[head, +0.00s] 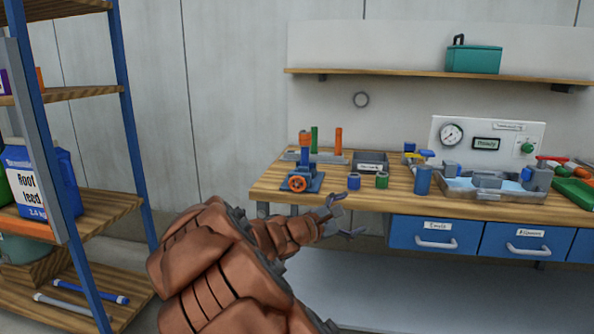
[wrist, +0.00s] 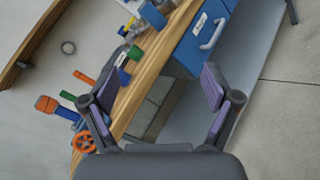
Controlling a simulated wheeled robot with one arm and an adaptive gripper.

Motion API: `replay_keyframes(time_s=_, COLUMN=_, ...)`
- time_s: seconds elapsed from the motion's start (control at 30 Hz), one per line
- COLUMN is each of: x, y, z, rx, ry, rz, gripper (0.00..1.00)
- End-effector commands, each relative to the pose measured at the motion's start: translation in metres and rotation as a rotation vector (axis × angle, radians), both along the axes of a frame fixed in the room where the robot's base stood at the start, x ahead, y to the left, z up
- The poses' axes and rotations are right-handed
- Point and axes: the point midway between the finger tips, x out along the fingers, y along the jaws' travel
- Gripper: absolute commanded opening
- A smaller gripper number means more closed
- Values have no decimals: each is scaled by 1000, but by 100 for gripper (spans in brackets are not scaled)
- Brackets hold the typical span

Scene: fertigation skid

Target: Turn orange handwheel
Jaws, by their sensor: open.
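The orange handwheel (head: 297,183) is on the front of a blue valve body (head: 308,176) standing at the left end of the wooden bench. In the wrist view the handwheel (wrist: 84,141) shows at the lower left, outside the fingers and beside the left finger. My gripper (head: 345,216) is open and empty, in front of the bench edge, to the right of the handwheel and a little lower. In the wrist view my gripper (wrist: 162,88) has its two fingers wide apart, with the bench edge and floor beyond them.
Blue and green cups (head: 368,181) stand near the bench edge, right of the handwheel. A grey bin (head: 371,163) and a rack with orange and green tubes (head: 314,157) stand behind. Blue drawers (head: 436,236) hang under the bench. A shelf unit (head: 85,93) stands at left.

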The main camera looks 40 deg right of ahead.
Motion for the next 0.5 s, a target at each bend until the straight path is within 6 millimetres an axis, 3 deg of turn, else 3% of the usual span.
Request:
replay_keyframes(time_s=0.03, x=22, y=-12, z=23, rx=-41, ry=77, rz=52, gripper=88)
replay_keyframes(time_s=0.07, x=37, y=-18, z=29, rx=-65, ry=121, rz=88, gripper=88)
replay_keyframes(time_s=0.2, x=108, y=-36, z=41, rx=-153, ry=349, rz=265, gripper=88)
replay_keyframes(time_s=0.4, x=193, y=-39, z=13, rx=-214, ry=639, rz=511, gripper=88)
replay_keyframes(time_s=0.5, x=218, y=-35, z=-10, rx=-223, ry=742, rz=604, gripper=88)
